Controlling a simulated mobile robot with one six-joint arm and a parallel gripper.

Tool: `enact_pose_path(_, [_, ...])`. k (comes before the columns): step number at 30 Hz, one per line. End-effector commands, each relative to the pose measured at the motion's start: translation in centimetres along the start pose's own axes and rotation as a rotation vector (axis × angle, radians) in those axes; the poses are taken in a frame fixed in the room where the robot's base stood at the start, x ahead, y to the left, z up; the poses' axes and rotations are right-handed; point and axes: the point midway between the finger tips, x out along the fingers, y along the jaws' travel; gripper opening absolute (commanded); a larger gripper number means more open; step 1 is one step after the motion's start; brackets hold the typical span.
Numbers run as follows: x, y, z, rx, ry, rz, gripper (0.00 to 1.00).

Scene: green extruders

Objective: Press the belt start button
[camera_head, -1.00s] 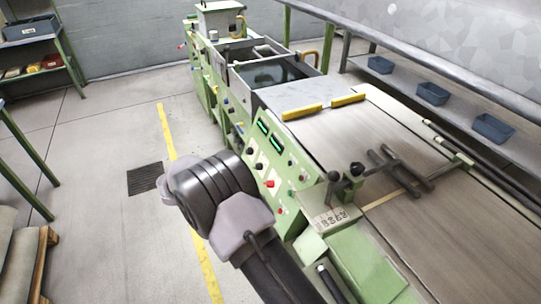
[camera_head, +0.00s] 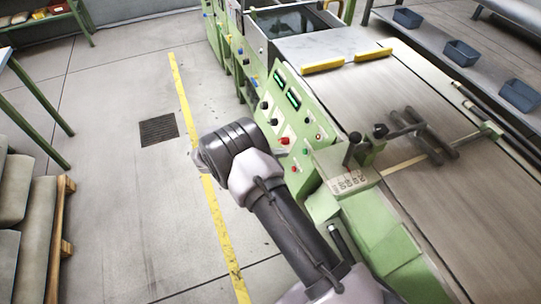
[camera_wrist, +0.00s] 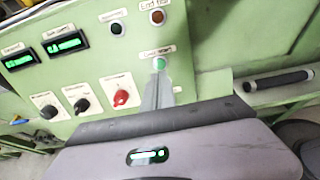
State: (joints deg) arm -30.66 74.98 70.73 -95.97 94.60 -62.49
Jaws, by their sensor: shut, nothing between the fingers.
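The green control panel (camera_head: 284,105) stands on the machine's near side, facing my arm. In the wrist view a green button (camera_wrist: 159,63) sits in the panel's lower right part, below a small white label that seems to read as a start label. My gripper (camera_wrist: 159,80) is shut and empty, with its narrow grey fingers pointing at the green button. The fingertips are just below the button in the picture and partly overlap its lower edge; I cannot tell whether they touch it. In the head view my wrist stands left of the panel, and the fingers are mostly hidden.
A red knob (camera_wrist: 121,97) and black knobs (camera_wrist: 82,104) are left of the green button. A dark button (camera_wrist: 116,28) and an orange-brown button (camera_wrist: 157,17) are above. A black bar handle (camera_wrist: 278,81) is to the right.

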Motion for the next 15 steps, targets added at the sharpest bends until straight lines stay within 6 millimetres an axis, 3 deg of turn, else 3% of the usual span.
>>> enact_pose_path(6, [4.6,-0.1,-0.3,0.0,0.0,-0.003,0.0])
enact_pose_path(15, [6.8,0.0,0.0,0.0,0.0,0.0,0.0])
